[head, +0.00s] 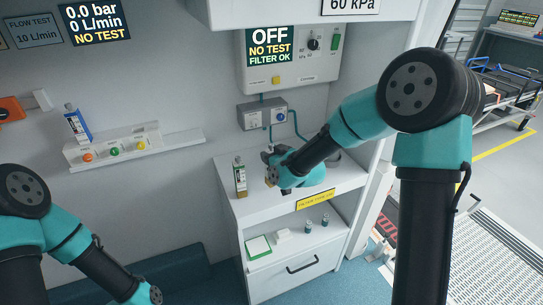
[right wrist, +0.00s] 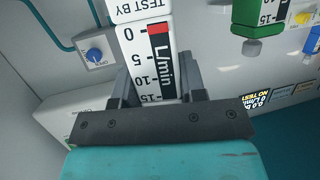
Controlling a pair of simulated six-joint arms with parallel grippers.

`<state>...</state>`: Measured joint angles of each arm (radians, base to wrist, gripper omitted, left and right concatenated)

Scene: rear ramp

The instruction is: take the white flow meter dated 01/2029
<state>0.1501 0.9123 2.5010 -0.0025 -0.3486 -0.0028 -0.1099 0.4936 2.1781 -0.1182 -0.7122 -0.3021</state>
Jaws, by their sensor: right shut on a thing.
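My right gripper (right wrist: 157,72) is shut on a white flow meter (right wrist: 153,45) with a black L/min scale, a red mark and "TEST BY" lettering; the date is out of view. In the head view my right gripper (head: 272,163) is over the cabinet top, and its wrist mostly hides the held meter. A second meter with a green part (head: 240,178) stands upright on the cabinet top to the left; its green part also shows in the right wrist view (right wrist: 258,22). A blue and white meter (head: 77,124) stands on the wall shelf. My left gripper is outside the picture.
The wall shelf (head: 180,142) carries red, green and yellow buttons. A grey box with a blue knob (head: 279,117) and teal hoses is behind my right gripper. The test panel (head: 303,66) reads "OFF NO TEST FILTER OK". Small bottles and a green-edged pad (head: 258,247) lie on the lower shelf.

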